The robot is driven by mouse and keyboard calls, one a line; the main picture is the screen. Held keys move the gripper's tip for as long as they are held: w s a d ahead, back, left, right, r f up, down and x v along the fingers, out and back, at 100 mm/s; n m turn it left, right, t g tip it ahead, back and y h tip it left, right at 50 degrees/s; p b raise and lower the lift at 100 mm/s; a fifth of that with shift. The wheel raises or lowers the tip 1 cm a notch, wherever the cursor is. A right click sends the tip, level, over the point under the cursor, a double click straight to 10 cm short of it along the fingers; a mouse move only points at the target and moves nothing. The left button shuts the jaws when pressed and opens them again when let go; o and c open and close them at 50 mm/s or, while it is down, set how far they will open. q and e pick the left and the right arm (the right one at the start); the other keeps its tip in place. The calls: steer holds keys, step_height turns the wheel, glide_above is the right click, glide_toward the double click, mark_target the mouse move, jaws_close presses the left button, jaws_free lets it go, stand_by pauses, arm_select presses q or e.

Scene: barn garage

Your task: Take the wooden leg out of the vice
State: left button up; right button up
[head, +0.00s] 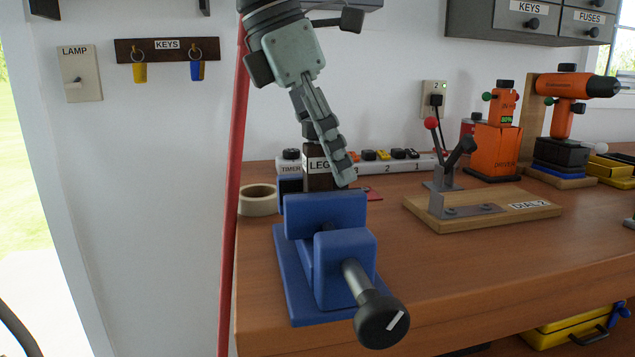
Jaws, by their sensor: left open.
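The blue vice (325,215) sits at the table's front left corner, with a black-knobbed screw handle (381,318) toward me. The lower part of the leg is hidden by the jaw. My left gripper (328,150) comes down from above, open, its fingers slanting over the leg. One finger passes in front of the leg's upper right side; I cannot tell whether it touches. My right gripper is out of view.
A tape roll (258,199) lies left of the vice and a red pole (233,200) stands at the table's left edge. A power strip (400,163) runs behind. A lever clamp on a wooden board (530,211) stands right. The front table right of the vice is clear.

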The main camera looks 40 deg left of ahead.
arm_select(q)
jaws_close()
steer(key=shift+r, duration=0.1)
